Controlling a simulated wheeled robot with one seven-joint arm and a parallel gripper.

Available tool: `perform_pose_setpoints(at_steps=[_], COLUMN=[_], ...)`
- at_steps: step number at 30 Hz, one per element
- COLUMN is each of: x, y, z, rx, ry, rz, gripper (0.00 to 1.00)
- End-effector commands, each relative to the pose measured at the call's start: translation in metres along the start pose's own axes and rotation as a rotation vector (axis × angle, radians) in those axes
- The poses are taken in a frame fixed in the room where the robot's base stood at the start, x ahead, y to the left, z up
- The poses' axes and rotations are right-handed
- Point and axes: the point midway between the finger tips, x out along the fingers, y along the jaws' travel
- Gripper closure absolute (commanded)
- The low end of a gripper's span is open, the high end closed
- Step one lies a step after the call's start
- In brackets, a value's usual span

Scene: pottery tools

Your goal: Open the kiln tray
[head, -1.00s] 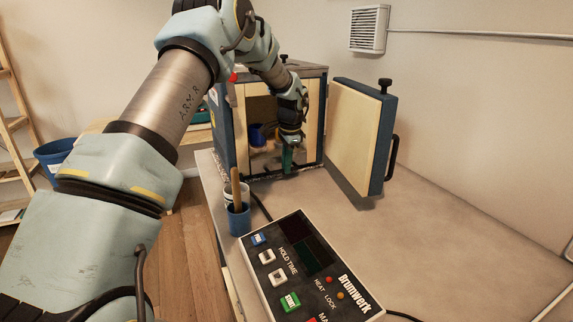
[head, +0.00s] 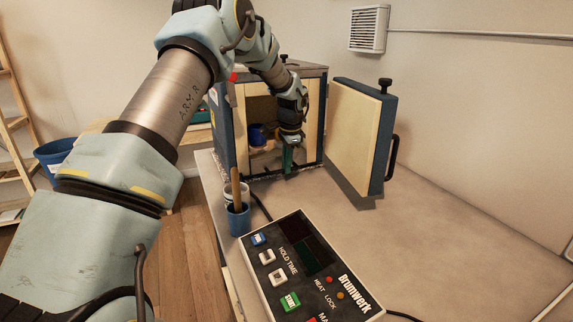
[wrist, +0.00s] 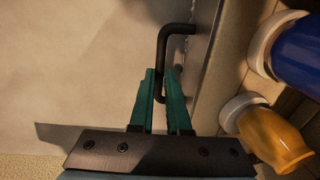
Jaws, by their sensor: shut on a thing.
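The kiln (head: 223,128) stands at the back of the worktop with its door (head: 358,135) swung open to the right. My gripper (head: 288,168) is at the lower front of the kiln opening. In the wrist view, my gripper's green fingers (wrist: 160,88) are shut on the dark bent tray handle (wrist: 163,44). The handle joins the grey front edge of the kiln tray (wrist: 205,75). A blue pot (wrist: 303,50) and an orange pot (wrist: 272,137) stand behind that edge. My arm hides part of the kiln opening in the head view.
A control box (head: 308,262) with buttons lies at the front of the worktop. A blue cup (head: 238,220) holding a wooden-handled tool stands to its left, near the worktop's left edge. The worktop (head: 460,220) is clear at the right.

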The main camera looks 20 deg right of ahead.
Motion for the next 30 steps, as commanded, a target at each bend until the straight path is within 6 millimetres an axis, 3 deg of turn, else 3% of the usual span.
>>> perform_pose_setpoints(at_steps=[8, 21, 30], x=[-0.004, -0.020, -0.026], y=[0.032, 0.118, 0.146], z=[-0.002, -0.002, -0.003], rx=[0.004, 0.003, 0.001], ry=[0.000, -0.001, 0.000], rz=[0.001, 0.001, 0.001], gripper=[1.00, 1.00, 1.00])
